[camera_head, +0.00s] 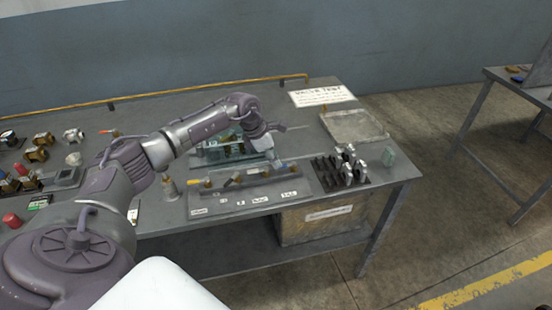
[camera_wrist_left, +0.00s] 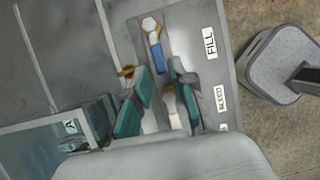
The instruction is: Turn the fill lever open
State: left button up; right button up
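The fill lever (camera_wrist_left: 157,55) has a blue handle and a pale hexagonal end. It lies on the grey panel (camera_wrist_left: 190,25) beside the FILL label (camera_wrist_left: 210,43) in the left wrist view. My left gripper (camera_wrist_left: 157,92) is open, its two teal-padded fingers apart just below the lever in that view.
A clear box (camera_head: 222,150) stands behind the panel. A black rack (camera_head: 338,172) with upright pieces is to the right, with an empty shallow tray (camera_head: 353,126) behind it. Several loose fittings lie at the table's left.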

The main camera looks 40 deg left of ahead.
pick_arm(q)
jog(key=shift+x, duration=0.8)
grip_shut()
